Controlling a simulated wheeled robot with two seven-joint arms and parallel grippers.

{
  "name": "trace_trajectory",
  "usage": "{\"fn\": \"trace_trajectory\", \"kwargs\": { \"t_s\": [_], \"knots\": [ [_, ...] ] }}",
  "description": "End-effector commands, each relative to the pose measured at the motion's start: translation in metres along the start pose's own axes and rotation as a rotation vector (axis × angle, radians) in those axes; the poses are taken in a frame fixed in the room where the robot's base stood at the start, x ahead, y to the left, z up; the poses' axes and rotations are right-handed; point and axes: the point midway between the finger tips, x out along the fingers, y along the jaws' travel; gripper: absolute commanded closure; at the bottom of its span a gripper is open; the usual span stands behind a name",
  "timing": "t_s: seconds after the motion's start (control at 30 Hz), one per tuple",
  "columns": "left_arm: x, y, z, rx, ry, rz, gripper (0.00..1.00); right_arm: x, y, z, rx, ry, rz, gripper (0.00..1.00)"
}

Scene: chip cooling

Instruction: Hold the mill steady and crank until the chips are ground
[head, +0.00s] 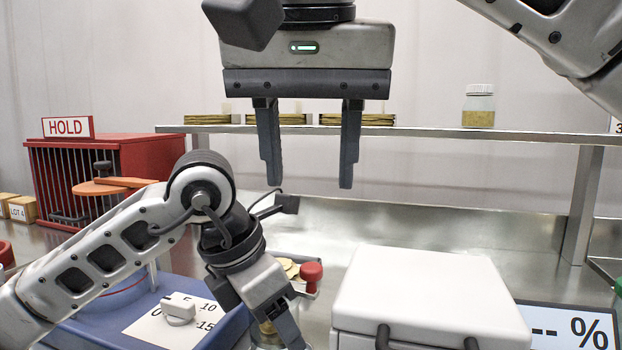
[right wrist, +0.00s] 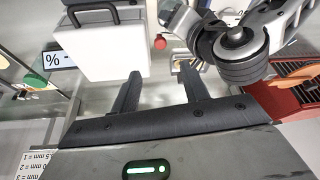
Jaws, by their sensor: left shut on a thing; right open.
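The mill (head: 266,334) stands low in the middle of the head view, mostly hidden behind my left gripper. Pale yellow chips (head: 290,267) show at its top. Its red crank knob (head: 312,272) sticks up to the right of the chips, and the knob also shows in the right wrist view (right wrist: 160,41). My left gripper (head: 279,328) is shut on the mill's body. My right gripper (head: 310,182) is open and empty, fingers pointing down, above and behind the knob in the head view. Its two fingers also show in the right wrist view (right wrist: 158,76).
A white lidded box (head: 430,295) stands close right of the mill, beside a "-- %" display (head: 570,330). A blue dial unit (head: 215,335) is at left under my left arm. A red HOLD cage (head: 150,160) stands behind. A shelf (head: 430,131) holds chip stacks and a jar (head: 478,106).

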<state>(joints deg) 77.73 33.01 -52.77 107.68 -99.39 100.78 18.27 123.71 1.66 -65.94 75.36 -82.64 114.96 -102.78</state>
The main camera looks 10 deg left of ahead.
Motion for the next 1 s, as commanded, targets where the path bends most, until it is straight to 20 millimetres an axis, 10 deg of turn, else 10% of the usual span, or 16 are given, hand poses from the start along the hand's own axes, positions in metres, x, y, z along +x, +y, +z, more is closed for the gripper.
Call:
{"fn": "trace_trajectory", "kwargs": {
  "t_s": [0.5, 1.0],
  "knots": [
    [-0.001, 0.0, 0.001, 0.0, -0.002, 0.0, 0.71, 0.025, 0.042, -0.065, 1.062, -0.606, -0.006, 0.55],
    [-0.001, 0.0, 0.0, 0.0, -0.002, 0.0, 0.71, 0.071, 0.03, -0.043, 1.163, -0.668, 0.008, 0.55]
  ]
}}
